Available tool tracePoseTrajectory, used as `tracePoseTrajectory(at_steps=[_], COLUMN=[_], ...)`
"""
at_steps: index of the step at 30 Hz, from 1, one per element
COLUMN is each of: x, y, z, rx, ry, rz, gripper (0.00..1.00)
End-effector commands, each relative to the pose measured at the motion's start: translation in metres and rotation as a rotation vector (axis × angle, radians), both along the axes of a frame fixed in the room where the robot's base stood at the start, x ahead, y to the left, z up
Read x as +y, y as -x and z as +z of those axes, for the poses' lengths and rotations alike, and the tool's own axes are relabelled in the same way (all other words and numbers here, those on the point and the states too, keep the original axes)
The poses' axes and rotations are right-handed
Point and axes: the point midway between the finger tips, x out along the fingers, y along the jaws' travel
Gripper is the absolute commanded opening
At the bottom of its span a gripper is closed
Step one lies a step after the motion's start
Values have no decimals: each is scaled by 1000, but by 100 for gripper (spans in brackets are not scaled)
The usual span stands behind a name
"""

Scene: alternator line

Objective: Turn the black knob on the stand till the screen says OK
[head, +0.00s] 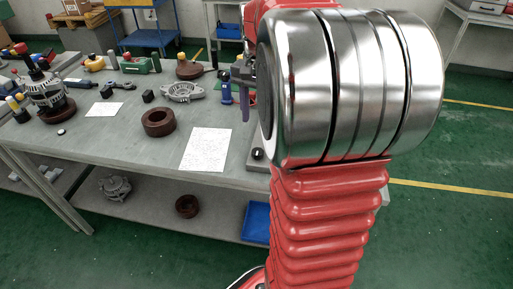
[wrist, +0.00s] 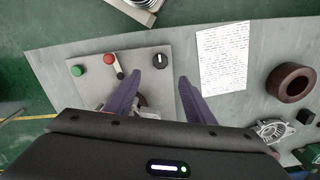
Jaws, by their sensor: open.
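The black knob (wrist: 161,60) shows in the wrist view, round with a white mark, near the right edge of a grey stand plate (wrist: 88,54). In the head view the knob (head: 257,153) is at the plate's left edge; my arm hides most of the stand. My gripper (wrist: 159,77) is open and empty, its two purple fingers pointing towards the knob, one on each side in the picture. I cannot tell how high above it they are. One finger (head: 245,106) shows in the head view. I see no readable screen.
A red button (wrist: 110,59) and a green button (wrist: 78,70) sit left of the knob on the stand. A printed sheet (wrist: 222,55) lies to its right, with a brown ring (wrist: 291,82) beyond. Several tools and alternator parts lie elsewhere on the grey table (head: 105,140).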

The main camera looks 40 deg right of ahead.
Motion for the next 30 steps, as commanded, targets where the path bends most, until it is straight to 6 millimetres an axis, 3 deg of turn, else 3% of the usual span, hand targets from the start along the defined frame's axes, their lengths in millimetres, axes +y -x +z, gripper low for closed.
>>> tracePoseTrajectory(at_steps=[21, 30], x=[1, 1], y=[0, 0], z=[-107, -125], rx=[2, 0], ry=[-1, 0], rz=[2, 2], gripper=[49, 49])
